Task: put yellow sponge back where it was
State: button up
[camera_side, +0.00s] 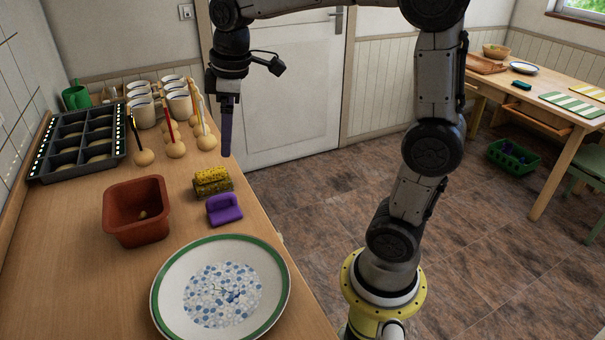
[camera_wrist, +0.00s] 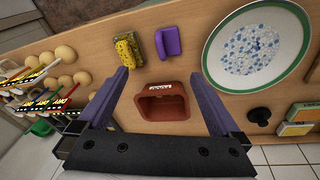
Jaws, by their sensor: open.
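The yellow sponge (camera_side: 212,182) lies on the wooden counter, with darker speckles on it. It also shows in the wrist view (camera_wrist: 128,48). A purple holder-like object (camera_side: 224,209) sits beside it, apart from it, and shows in the wrist view (camera_wrist: 168,40). My gripper (camera_side: 226,153) hangs above the counter, fingers pointing down, behind the sponge in the side view. In the wrist view my gripper (camera_wrist: 160,73) has its two purple fingers wide apart with nothing held between them. The sponge is free of the fingers.
A green-rimmed plate (camera_side: 165,298) lies in front. Round holders with pens (camera_side: 176,149), white mugs (camera_side: 180,105) and a dark tray (camera_side: 75,160) stand at the back. Bare counter lies near the tub.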

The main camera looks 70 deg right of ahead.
jog(key=s+a+f+m+t, duration=0.1)
jog(key=s+a+f+m, duration=0.1)
jog(key=s, duration=0.7)
jog(key=s+a+f+m+t, duration=0.1)
jog(key=s+a+m+t, duration=0.1)
jog(key=s, duration=0.6)
jog(key=shift+s+a+f+m, duration=0.4)
jog(key=shift+a+m, duration=0.1)
jog(key=shift+m, duration=0.2)
